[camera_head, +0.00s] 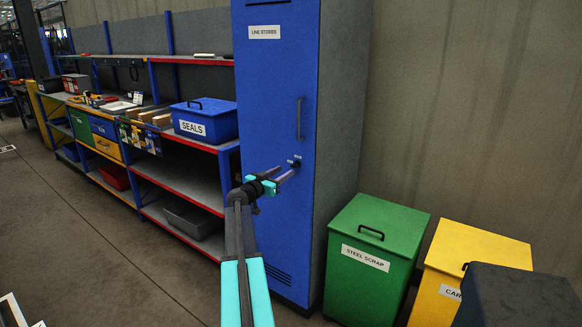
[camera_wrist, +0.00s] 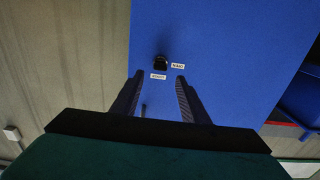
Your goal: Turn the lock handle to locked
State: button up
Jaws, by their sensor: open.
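The tall blue cabinet (camera_head: 268,90) labelled LINE STORES has its door shut. The small black lock handle (camera_wrist: 161,61) is on the blue door in the wrist view, with two small white labels beside it. Their lettering is too small to read, and I cannot tell which way the handle points. In the head view the labels (camera_head: 295,159) show just above my fingertips, and the lock handle is not clear there. My gripper (camera_wrist: 159,77) is open and empty, facing the door. In the wrist view the lock handle lies just past the fingertips, between their lines, apart from both.
A vertical door pull (camera_head: 299,118) is above the lock in the head view. A green STEEL SCRAP bin (camera_head: 368,262) and a yellow bin (camera_head: 466,268) stand right of the cabinet. Shelving with a blue SEALS box (camera_head: 207,122) is at left. The floor (camera_head: 75,235) at left is clear.

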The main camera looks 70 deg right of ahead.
aim_at(292, 166)
jog(key=shift+p+x, duration=0.8)
jog(key=shift+x, duration=2.5)
grip_shut()
